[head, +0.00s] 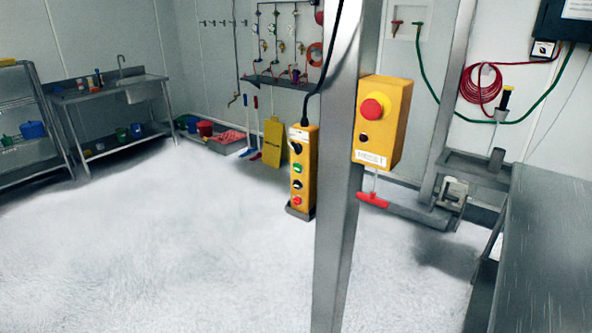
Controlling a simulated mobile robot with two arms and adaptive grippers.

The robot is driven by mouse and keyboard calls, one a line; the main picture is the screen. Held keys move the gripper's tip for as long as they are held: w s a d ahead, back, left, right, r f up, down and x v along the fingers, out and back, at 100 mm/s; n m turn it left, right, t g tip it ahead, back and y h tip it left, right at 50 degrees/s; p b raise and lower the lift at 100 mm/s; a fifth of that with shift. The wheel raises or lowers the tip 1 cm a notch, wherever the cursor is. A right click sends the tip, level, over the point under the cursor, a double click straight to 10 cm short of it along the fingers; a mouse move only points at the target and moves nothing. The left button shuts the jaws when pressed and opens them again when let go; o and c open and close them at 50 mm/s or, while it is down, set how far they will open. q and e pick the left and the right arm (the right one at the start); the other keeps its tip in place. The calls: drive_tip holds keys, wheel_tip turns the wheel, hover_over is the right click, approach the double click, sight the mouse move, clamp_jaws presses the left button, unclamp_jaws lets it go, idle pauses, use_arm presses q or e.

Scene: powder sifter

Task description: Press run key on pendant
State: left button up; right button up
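The yellow pendant (303,170) hangs upright by a black cable on the left side of a steel post, its lower end at a small grey holder. Its face has a column of keys: a black one on top, a green key (297,168) below it, another black one, and a red one near the bottom. The key labels are too small to read, so I cannot tell which is marked run. Neither of my grippers is in view.
The steel post (342,230) stands in front, carrying a yellow box (382,120) with a red mushroom button. A steel table (545,250) is at the right. A sink bench (110,92) and shelving (30,125) stand at the back left. The floor (170,250) left of the post is clear.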

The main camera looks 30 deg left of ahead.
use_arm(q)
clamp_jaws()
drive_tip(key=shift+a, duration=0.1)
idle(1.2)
